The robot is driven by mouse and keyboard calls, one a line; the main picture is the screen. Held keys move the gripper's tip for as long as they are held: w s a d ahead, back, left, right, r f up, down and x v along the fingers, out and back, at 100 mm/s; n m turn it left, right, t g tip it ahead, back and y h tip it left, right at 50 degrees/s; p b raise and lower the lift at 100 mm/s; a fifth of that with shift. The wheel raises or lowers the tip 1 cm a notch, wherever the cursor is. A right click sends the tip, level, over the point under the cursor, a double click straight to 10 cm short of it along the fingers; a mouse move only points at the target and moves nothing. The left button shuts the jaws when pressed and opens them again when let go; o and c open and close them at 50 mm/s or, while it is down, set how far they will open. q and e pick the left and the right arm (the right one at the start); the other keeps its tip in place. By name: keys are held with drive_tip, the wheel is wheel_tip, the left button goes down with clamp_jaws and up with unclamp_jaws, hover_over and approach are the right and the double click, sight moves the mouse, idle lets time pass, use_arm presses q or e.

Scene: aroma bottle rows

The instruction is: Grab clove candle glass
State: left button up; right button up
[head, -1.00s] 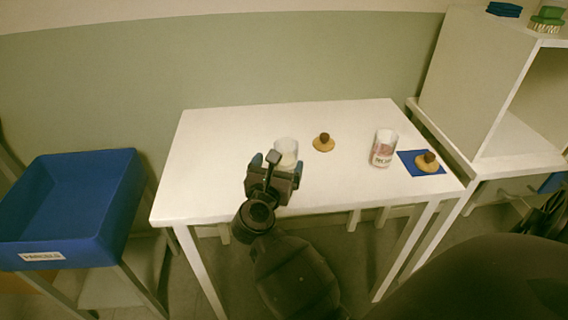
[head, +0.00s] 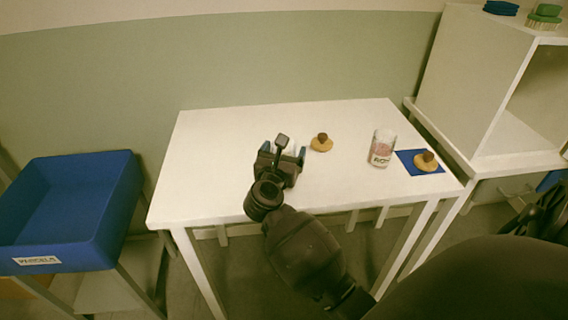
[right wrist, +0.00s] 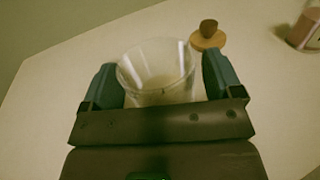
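A clear candle glass (right wrist: 157,72) with a pale filling stands upright between the fingers of my right gripper (head: 283,151), seen in the right wrist view. The fingers are spread on either side of it, with a narrow gap showing at each side. In the head view the gripper hides most of this glass. My left gripper is not in view.
On the white table (head: 220,165), a wooden lid with a brown knob (head: 321,143) lies behind the gripper; another lid (head: 427,162) is on a blue mat (head: 408,166). A blue bin (head: 75,205) stands left, a white shelf (head: 470,90) right. The table's left part is clear.

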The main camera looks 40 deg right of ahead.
drive_tip(key=c, duration=1)
drive_tip(key=shift+o, duration=0.2)
drive_tip(key=shift+r, duration=0.1)
